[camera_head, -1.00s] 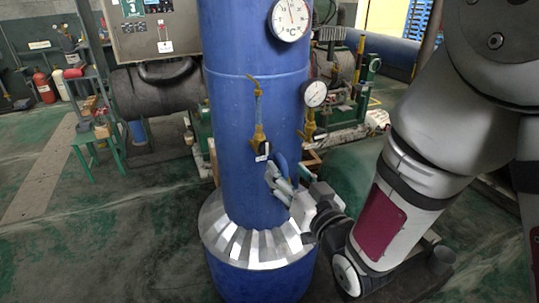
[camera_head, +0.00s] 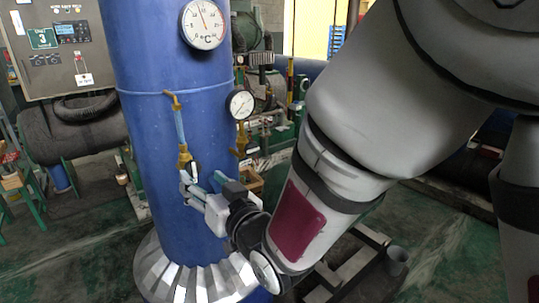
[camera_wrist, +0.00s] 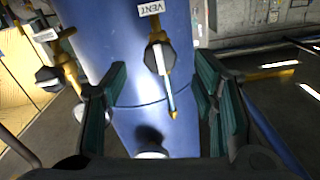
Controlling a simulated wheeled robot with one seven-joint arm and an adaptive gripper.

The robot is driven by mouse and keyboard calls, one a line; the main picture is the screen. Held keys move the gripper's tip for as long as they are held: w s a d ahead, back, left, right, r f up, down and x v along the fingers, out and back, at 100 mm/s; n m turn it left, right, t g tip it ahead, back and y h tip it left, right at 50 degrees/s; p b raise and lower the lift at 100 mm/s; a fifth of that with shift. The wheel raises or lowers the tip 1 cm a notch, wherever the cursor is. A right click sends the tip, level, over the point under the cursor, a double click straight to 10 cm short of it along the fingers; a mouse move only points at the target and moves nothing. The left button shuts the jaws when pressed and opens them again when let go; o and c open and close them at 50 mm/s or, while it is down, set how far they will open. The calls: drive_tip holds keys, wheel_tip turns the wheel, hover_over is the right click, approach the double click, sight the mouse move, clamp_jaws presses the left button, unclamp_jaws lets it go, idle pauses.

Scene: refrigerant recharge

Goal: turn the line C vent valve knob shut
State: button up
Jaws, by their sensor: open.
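The vent valve (camera_head: 184,157) is a brass body with a dark knob, at the foot of a pale tube on the blue column (camera_head: 140,130). In the wrist view its black knob (camera_wrist: 158,58) shows above centre, beside a white tag reading VENT (camera_wrist: 151,9). My gripper (camera_head: 192,188) is open just below the valve in the head view. In the wrist view the open green-padded fingers of my gripper (camera_wrist: 160,105) stand left and right of the column, with the knob between them but farther off. I cannot see any contact. No letter naming line C is legible.
A second brass valve (camera_head: 241,146) sits under a pressure gauge (camera_head: 240,103); its dark knob (camera_wrist: 49,78) is near my left finger in the wrist view. A thermometer dial (camera_head: 202,24) is higher up. A control panel (camera_head: 60,45) stands behind left.

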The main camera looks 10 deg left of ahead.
sight(194, 171)
drive_tip(key=x, duration=0.6)
drive_tip(key=c, duration=1.2)
